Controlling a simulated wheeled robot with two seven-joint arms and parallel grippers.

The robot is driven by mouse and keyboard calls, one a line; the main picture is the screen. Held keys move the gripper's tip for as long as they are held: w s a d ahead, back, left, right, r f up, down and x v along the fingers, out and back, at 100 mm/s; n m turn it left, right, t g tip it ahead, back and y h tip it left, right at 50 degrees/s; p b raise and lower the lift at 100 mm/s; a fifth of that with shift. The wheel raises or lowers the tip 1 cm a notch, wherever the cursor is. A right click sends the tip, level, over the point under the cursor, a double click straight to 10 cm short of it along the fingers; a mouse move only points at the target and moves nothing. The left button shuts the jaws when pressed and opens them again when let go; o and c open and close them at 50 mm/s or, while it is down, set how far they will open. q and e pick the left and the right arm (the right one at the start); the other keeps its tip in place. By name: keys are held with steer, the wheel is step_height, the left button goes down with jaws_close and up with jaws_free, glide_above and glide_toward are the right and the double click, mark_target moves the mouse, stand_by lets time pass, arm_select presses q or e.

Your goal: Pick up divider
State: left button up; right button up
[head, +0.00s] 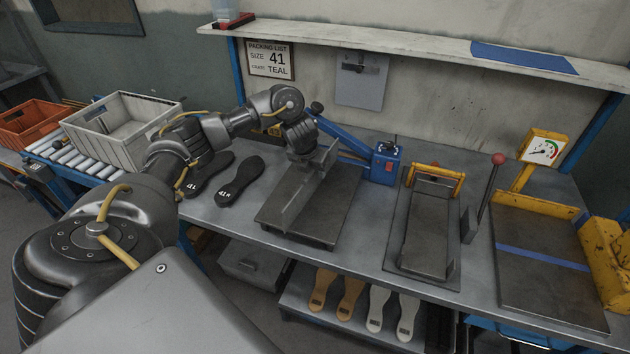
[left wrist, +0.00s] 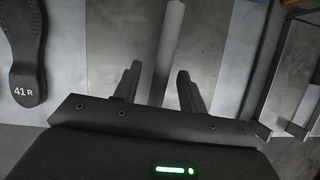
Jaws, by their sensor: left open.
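The divider (head: 311,188) is a thin grey upright plate standing lengthwise on a dark flat metal plate (head: 335,222) on the bench. My left gripper (head: 303,156) is over the far part of the divider, pointing down. In the left wrist view the divider (left wrist: 171,40) is a pale narrow strip running between the two open fingers of my left gripper (left wrist: 158,82). Neither finger visibly presses on it. The far part of the divider is partly hidden by the gripper in the head view. My right gripper is not in view.
Two black soles, 41L (head: 209,174) and 41R (head: 239,182), lie left of the plate. A blue-armed device (head: 384,163) stands behind right, with a yellow-handled mould (head: 430,220) further right. A grey crate (head: 125,128) is at left. A shelf (head: 400,40) runs above.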

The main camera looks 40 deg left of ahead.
arm_select(q)
steer(key=shift+p+x, duration=0.3)
steer(key=shift+x, duration=0.9)
steer(key=shift+r, duration=0.1)
jaws_close()
